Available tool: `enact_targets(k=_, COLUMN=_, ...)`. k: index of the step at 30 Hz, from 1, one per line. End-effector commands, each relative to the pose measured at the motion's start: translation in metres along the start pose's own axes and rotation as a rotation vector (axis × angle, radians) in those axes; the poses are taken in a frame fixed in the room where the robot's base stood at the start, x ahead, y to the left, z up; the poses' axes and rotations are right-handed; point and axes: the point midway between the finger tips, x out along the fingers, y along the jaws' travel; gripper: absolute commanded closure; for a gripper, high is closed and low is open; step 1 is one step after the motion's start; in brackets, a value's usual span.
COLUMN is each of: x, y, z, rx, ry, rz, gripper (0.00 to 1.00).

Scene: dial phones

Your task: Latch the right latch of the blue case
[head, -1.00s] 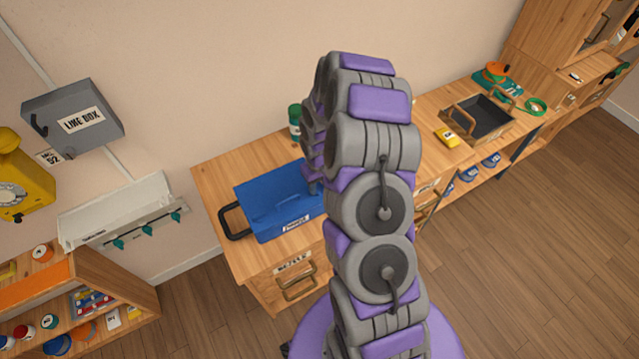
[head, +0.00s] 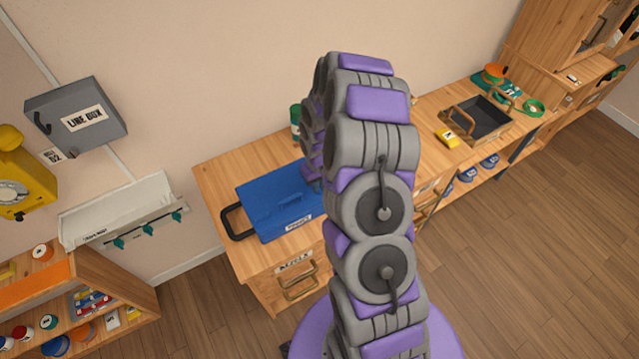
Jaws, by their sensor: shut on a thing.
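The blue case (head: 268,205) lies on the wooden workbench, its lid down. It has a black handle (head: 234,222) at its left end and a white label on its front. My arm covers the right end of the case, so the right latch is hidden. My gripper (head: 316,184) is mostly hidden behind my own arm links, at the right part of the case. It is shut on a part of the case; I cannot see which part.
A green can (head: 296,118) stands behind the case. A yellow item (head: 446,138) and a dark tray (head: 480,120) with wooden handles are further right on the bench. A grey line box (head: 75,115) and a yellow phone (head: 22,180) are at the left.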

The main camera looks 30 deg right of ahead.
Motion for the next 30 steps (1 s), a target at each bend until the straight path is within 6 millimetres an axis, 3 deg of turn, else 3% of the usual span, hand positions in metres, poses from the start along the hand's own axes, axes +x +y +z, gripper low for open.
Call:
enact_targets(k=8, x=0.0015, y=0.0012, z=0.0007, rx=0.169, ry=-0.002, rz=-0.002, gripper=1.0)
enact_targets(k=30, x=0.0006, y=0.0016, z=-0.0002, rx=0.868, ry=-0.001, rz=-0.001, gripper=1.0)
